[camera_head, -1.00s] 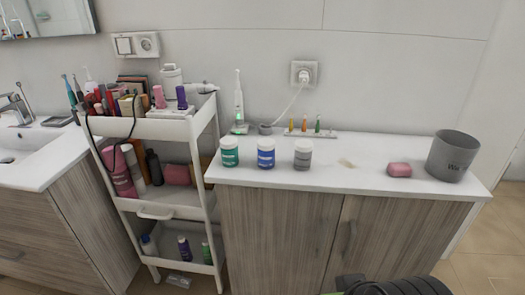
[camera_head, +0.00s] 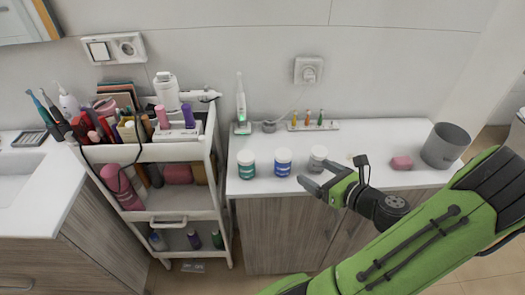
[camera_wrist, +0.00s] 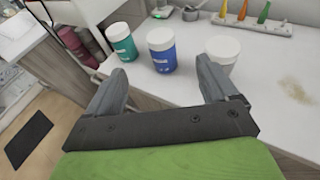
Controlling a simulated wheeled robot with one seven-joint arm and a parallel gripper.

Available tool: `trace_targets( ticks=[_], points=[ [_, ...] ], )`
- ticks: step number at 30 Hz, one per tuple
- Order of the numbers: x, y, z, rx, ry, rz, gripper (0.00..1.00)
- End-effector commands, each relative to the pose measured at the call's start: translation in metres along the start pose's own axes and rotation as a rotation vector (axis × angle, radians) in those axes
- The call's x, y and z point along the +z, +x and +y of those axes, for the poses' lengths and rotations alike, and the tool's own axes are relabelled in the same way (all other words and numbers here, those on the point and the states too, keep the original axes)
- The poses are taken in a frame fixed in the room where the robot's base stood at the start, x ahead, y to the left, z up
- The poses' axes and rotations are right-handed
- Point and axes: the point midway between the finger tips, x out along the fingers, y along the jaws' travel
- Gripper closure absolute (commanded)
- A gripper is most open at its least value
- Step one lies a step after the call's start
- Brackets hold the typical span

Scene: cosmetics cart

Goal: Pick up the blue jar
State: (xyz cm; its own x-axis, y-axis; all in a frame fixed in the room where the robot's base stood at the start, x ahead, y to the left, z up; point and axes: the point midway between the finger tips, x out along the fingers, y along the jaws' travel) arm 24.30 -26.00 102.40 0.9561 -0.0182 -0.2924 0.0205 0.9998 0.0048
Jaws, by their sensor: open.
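The blue jar (camera_head: 283,163) has a white lid and stands upright on the white countertop, between a green jar (camera_head: 246,164) and a grey jar (camera_head: 317,159). In the wrist view the blue jar (camera_wrist: 162,52) is ahead of my gripper (camera_wrist: 161,84), between the lines of its two fingers. My gripper (camera_head: 309,184) is open and empty, in front of the jars and to the right of the blue one in the head view. The right finger overlaps the grey jar (camera_wrist: 221,56) in the wrist view; I cannot tell whether they touch.
A white cart (camera_head: 166,153) full of cosmetics stands left of the counter (camera_head: 380,180). Behind the jars are an electric toothbrush (camera_head: 241,105) and a rack of small coloured items (camera_head: 313,126). A pink soap (camera_head: 402,162) and a grey bin (camera_head: 445,146) are at the right.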

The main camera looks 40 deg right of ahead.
Motion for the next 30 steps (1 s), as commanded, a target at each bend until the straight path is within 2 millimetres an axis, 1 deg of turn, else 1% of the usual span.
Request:
trace_targets(
  ticks=[3, 9, 16, 21, 24, 30],
  points=[
    [-0.004, 0.03, 0.003, 0.012, -0.006, 0.0, 0.14],
    [-0.004, 0.08, 0.004, 0.012, -0.008, 0.001, 0.14],
    [-0.005, 0.11, 0.003, 0.01, -0.009, 0.003, 0.14],
    [-0.006, 0.142, 0.003, 0.011, -0.01, 0.003, 0.14],
    [-0.006, 0.151, 0.003, 0.008, -0.009, 0.004, 0.14],
    [-0.005, 0.151, 0.002, 0.006, -0.008, 0.004, 0.14]
  ],
)
